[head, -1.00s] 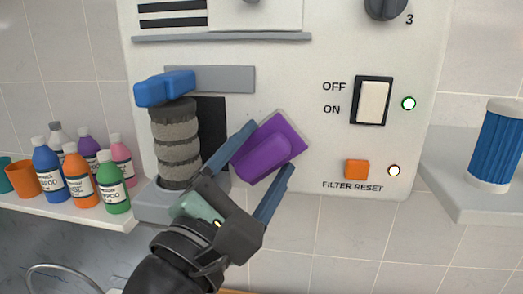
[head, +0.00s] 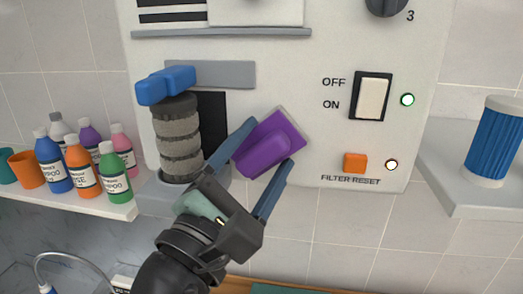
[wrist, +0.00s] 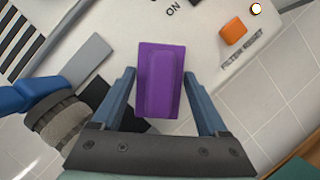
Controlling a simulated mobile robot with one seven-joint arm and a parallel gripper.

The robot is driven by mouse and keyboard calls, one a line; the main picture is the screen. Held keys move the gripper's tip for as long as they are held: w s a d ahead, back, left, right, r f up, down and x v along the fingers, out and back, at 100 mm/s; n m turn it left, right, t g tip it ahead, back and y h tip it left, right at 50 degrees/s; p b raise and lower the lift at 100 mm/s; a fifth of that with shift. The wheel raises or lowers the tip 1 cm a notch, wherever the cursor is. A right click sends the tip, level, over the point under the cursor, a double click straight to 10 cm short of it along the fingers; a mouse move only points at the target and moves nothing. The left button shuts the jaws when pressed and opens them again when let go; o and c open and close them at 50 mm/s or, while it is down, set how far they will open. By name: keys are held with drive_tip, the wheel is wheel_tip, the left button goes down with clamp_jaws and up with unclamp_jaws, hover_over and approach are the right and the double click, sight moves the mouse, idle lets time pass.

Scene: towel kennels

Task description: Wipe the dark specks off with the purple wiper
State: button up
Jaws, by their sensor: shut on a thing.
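The purple wiper (head: 270,143) is held between the blue fingers of my gripper (head: 271,144), which is shut on it. In the wrist view the wiper (wrist: 161,80) is a flat purple block with a raised grip, upright between the fingers. It is in front of the lower part of the white machine panel (head: 300,70); I cannot tell whether it touches the panel. I cannot make out any dark specks in either view. The wiper and my gripper hide part of the panel.
A grey filter stack (head: 178,140) with a blue handle (head: 165,85) stands left of the wiper. A rocker switch (head: 372,97) and orange button (head: 355,163) are to the right. Several bottles (head: 84,168) crowd the left shelf; a blue canister (head: 495,143) stands on the right shelf.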

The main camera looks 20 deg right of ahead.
sight(269, 120)
drive_tip(key=shift+r+p, duration=1.7)
drive_tip(key=shift+p, duration=0.05)
drive_tip(key=shift+f+b, duration=1.95)
drive_tip(key=shift+f, duration=1.2)
drive_tip(key=shift+s+a+p, duration=0.1)
drive_tip(key=shift+s+a, duration=0.45)
drive_tip(key=shift+s, duration=0.25)
drive_tip(key=shift+s+a+p, duration=0.15)
drive_tip(key=shift+s+a, duration=0.4)
drive_tip(key=shift+s, duration=0.3)
drive_tip(key=shift+s+a+p, duration=0.1)
drive_tip(key=shift+s+a, duration=0.45)
drive_tip(key=shift+s, duration=0.25)
drive_tip(key=shift+s+a, duration=0.45)
drive_tip(key=shift+s, duration=0.2)
drive_tip(key=shift+s+a, duration=0.4)
drive_tip(key=shift+s, duration=0.2)
